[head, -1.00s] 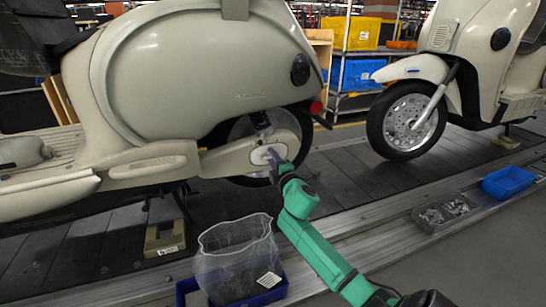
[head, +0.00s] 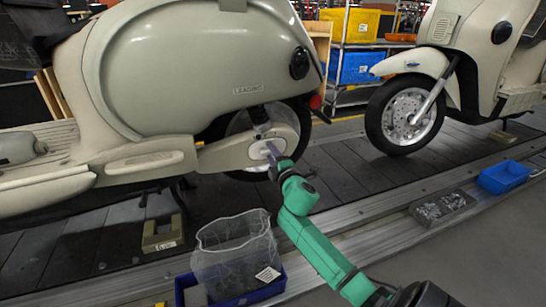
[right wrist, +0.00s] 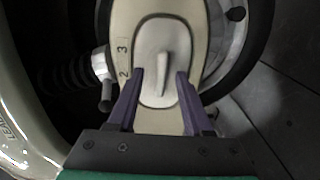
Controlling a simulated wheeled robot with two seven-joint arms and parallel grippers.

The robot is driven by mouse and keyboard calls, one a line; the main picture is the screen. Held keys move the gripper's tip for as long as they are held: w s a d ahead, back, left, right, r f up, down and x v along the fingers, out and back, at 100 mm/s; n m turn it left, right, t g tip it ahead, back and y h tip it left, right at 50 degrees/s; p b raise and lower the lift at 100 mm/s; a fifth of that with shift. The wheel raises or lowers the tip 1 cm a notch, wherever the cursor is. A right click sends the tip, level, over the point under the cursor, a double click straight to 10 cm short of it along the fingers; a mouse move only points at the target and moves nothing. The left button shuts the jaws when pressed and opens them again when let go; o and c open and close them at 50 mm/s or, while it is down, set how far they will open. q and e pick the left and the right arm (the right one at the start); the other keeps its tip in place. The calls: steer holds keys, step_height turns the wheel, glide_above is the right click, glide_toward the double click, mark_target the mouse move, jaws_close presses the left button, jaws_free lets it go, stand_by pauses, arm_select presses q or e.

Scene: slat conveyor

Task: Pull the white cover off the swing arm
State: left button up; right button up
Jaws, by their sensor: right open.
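The white cover (right wrist: 151,88) is an oval cap with a raised grip tab, seated on the cream swing arm (right wrist: 184,12) in the right wrist view. In the head view the cover (head: 262,149) shows on the swing arm (head: 228,154) at the scooter's rear wheel. My right gripper (right wrist: 160,75) is open, its two purple fingers on either side of the cover's lower part. The tab stands between the fingertips with a gap on both sides. In the head view the right gripper (head: 271,151) is at the cover. My left gripper is not in view.
A clear bag in a blue bin (head: 250,296) stands below, at the conveyor's near edge. A tray of small metal parts (head: 441,207) and a blue tray (head: 505,177) are to the right. A second scooter (head: 465,55) stands behind on the slats.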

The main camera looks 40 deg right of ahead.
mark_target(270, 153)
steer(key=p+v, duration=0.1)
steer(key=v, duration=0.3)
steer(key=shift+s+f, duration=0.1)
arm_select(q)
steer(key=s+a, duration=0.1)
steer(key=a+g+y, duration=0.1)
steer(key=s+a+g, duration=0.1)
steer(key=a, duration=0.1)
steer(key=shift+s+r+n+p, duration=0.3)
arm_select(e)
steer(key=v, duration=1)
steer(key=shift+s+a, duration=0.15)
